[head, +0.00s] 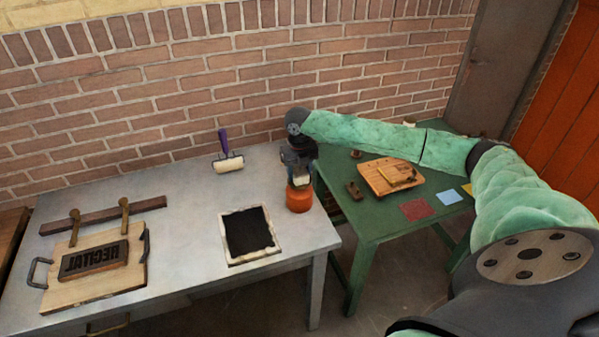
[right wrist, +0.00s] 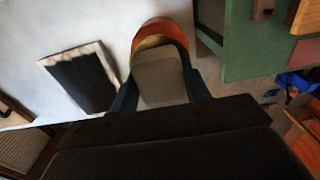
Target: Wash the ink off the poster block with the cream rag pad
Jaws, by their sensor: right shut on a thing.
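The poster block (head: 95,260), a dark slab with raised mirrored lettering, lies on a wooden board (head: 128,284) at the left of the grey table. Its face looks dark. My right gripper (head: 300,174) is shut on the cream rag pad (head: 302,183), far to the right of the block. The pad also shows between the fingers in the right wrist view (right wrist: 159,78). It is at the mouth of an orange pot (head: 299,201); I cannot tell whether it dips inside or hangs just above. My left gripper is out of view.
A black ink slab with a pale rim (head: 227,228) lies between block and pot. A purple-handled roller (head: 228,160) lies at the back. A dark bar with two wooden-knobbed levers (head: 103,217) is behind the board. A green table (head: 375,217) with cards and a wooden tray stands right.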

